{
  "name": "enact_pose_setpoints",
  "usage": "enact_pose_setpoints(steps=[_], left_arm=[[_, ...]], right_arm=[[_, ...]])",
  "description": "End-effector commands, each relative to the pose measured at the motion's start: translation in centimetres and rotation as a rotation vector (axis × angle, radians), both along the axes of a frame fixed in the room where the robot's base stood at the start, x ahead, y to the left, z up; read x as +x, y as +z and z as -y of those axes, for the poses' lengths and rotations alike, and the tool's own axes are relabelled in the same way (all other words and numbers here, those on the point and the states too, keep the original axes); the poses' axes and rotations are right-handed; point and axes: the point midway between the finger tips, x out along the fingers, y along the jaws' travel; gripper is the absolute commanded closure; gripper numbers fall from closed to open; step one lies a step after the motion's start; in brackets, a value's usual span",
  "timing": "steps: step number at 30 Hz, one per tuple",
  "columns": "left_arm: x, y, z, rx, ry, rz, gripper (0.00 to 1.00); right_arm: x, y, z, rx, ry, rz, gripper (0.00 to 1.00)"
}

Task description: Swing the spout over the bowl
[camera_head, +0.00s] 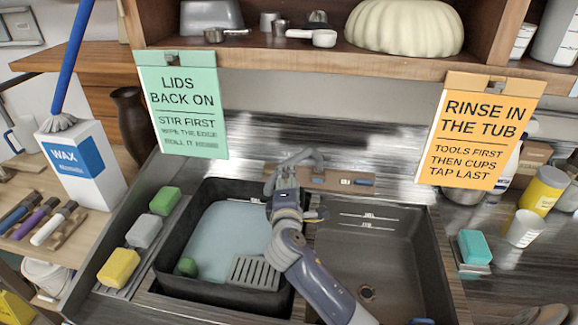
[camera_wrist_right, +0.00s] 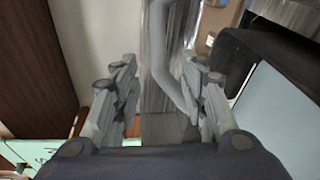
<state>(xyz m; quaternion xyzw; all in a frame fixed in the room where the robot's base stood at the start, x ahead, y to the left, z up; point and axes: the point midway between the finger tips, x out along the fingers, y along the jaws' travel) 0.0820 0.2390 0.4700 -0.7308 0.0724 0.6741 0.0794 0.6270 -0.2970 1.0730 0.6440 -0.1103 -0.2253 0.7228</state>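The grey spout (camera_head: 308,154) rises behind the sink, and its curved tube bends left toward the left basin; its lower part is partly hidden by my gripper. My right gripper (camera_head: 283,178) is at the spout. In the right wrist view the fingers of this gripper (camera_wrist_right: 163,90) are apart, with the spout (camera_wrist_right: 162,45) showing between them, nearer the right-hand finger; contact cannot be told. The right sink bowl (camera_head: 395,245) is empty, with a drain at its bottom. The left basin holds a dark tub (camera_head: 172,250) of pale blue water.
A grey slatted rack (camera_head: 255,272) and a green round item (camera_head: 187,267) are in the tub. Coloured sponges (camera_head: 143,231) line the left ledge. A teal sponge (camera_head: 474,246) and a white cup (camera_head: 523,229) stand on the right. A shelf (camera_head: 350,66) with hanging signs overhangs the back.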

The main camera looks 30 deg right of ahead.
Motion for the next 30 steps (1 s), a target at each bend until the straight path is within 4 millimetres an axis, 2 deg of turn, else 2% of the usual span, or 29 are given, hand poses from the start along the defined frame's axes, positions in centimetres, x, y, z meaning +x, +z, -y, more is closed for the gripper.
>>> enact_pose_setpoints(steps=[5, 15, 21, 30], left_arm=[[0.9, 0.9, 0.1, -0.002, 0.0, 0.016, 1.0], [1.0, 1.7, 0.4, -0.006, 0.001, 0.016, 1.0], [0.8, 1.9, 0.5, -0.006, 0.001, 0.013, 1.0], [0.7, 1.9, 0.5, -0.006, -0.001, 0.011, 1.0]], right_arm=[[2.5, -0.1, 1.4, -0.002, -0.001, -0.001, 0.6], [6.6, -0.8, 3.6, -0.001, -0.001, 0.0, 0.6], [7.9, -1.0, 4.3, 0.0, 0.0, 0.0, 0.6], [8.2, -1.2, 4.4, 0.0, 0.0, 0.0, 0.6]])
